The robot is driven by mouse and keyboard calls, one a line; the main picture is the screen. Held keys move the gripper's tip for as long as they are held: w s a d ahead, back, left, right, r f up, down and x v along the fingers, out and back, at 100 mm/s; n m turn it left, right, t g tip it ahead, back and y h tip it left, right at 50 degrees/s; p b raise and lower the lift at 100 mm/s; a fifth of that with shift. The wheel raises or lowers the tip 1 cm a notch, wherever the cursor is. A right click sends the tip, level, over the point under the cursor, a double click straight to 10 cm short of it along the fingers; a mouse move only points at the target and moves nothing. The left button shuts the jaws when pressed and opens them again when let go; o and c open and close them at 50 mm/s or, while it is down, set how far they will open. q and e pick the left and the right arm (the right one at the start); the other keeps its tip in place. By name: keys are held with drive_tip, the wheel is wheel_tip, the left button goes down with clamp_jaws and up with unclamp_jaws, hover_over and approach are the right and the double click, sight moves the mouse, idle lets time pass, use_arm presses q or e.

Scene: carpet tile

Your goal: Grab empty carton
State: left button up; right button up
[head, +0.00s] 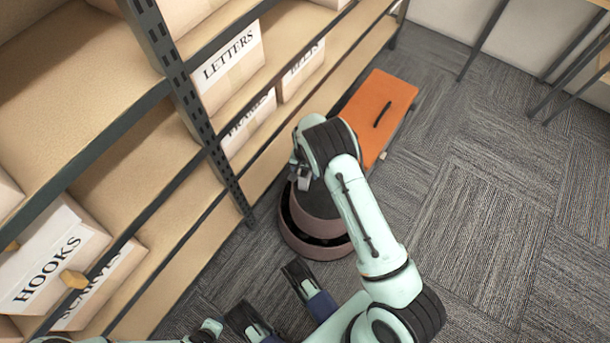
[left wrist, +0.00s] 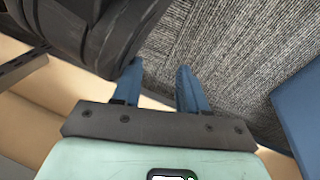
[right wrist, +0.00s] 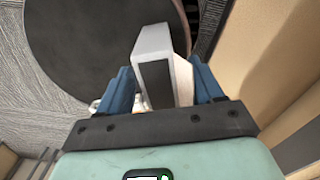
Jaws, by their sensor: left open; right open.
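A small white carton with a dark grey face (right wrist: 153,85) shows in the right wrist view. It lies between the blue fingers of my right gripper (right wrist: 160,85), which are open; I cannot tell whether they touch it. In the head view, the carton (head: 304,183) is a small pale shape over the round dark-topped object (head: 318,241), below the bent wrist of my right arm, and that gripper is mostly hidden. My left gripper (left wrist: 159,75) is open and empty in the left wrist view, with carpet and a black ribbed arm part behind it.
A shelf unit (head: 196,106) fills the left, holding white boxes marked LETTERS (head: 232,66) and HOOKS (head: 50,262). An orange-topped item with a dark handle (head: 378,104) stands beyond the round object. Table legs (head: 476,42) are at upper right. Carpet on the right is clear.

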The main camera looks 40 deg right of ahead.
drive_tip(key=c, duration=1)
use_arm(q)
drive_tip(key=shift+r, duration=0.1)
use_arm(e)
drive_tip(key=shift+r, duration=0.1)
use_arm(q)
drive_tip(key=w+r+t+p, duration=0.1)
drive_tip(key=w+r+p, duration=0.1)
drive_tip(key=w+r, duration=0.1)
use_arm(e)
wheel_tip(320, 180, up, 6)
drive_tip(key=shift+r, duration=0.1)
use_arm(q)
drive_tip(key=s+d+r+g+h+p, duration=0.1)
drive_tip(key=s+d+r+p, duration=0.2)
drive_tip(key=s+r, duration=0.1)
drive_tip(key=shift+s+d+m, duration=0.25)
drive_tip(key=shift+s+m, duration=0.05)
drive_tip(key=shift+s, duration=0.35)
use_arm(e)
wheel_tip(320, 180, up, 14)
drive_tip(key=shift+f, duration=0.15)
